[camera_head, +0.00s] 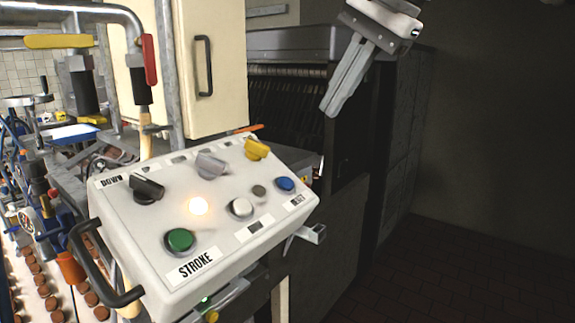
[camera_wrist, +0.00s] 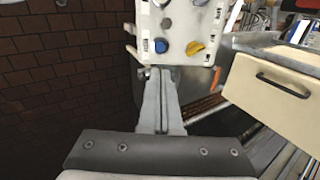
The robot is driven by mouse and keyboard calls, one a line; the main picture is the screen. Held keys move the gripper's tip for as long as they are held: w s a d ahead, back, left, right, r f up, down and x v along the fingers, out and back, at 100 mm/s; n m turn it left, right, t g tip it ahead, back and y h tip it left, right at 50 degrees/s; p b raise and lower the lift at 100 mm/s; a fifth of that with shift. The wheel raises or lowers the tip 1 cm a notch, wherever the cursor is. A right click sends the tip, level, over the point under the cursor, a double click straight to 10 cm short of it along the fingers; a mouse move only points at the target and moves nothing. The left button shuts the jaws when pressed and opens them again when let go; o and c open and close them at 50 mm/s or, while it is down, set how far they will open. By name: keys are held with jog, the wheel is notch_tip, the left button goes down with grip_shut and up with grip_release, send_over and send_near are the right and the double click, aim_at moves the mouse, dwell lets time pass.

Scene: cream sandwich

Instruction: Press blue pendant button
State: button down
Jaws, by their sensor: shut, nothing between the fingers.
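The blue button (camera_head: 285,184) is a round cap at the right end of the white pendant panel (camera_head: 130,225), close to the "RESET" label. It also shows in the wrist view (camera_wrist: 161,46), just beyond my fingertips. My gripper (camera_head: 332,112) is shut and empty. In the head view it hangs above and to the right of the panel, apart from it, with its fingers pointing down. In the wrist view the fingers (camera_wrist: 153,72) point toward the panel's blue-button end.
The panel also bears a green button (camera_head: 180,240), a white button (camera_head: 241,208), a yellow knob (camera_head: 257,149), a grey knob (camera_head: 211,164), a black knob (camera_head: 147,189) and a lit lamp (camera_head: 198,206). A cream cabinet (camera_head: 225,70) stands behind. Open floor (camera_head: 440,265) lies at right.

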aim_at(287, 183)
jog(key=x, duration=1.4)
jog(key=shift+b, duration=0.4)
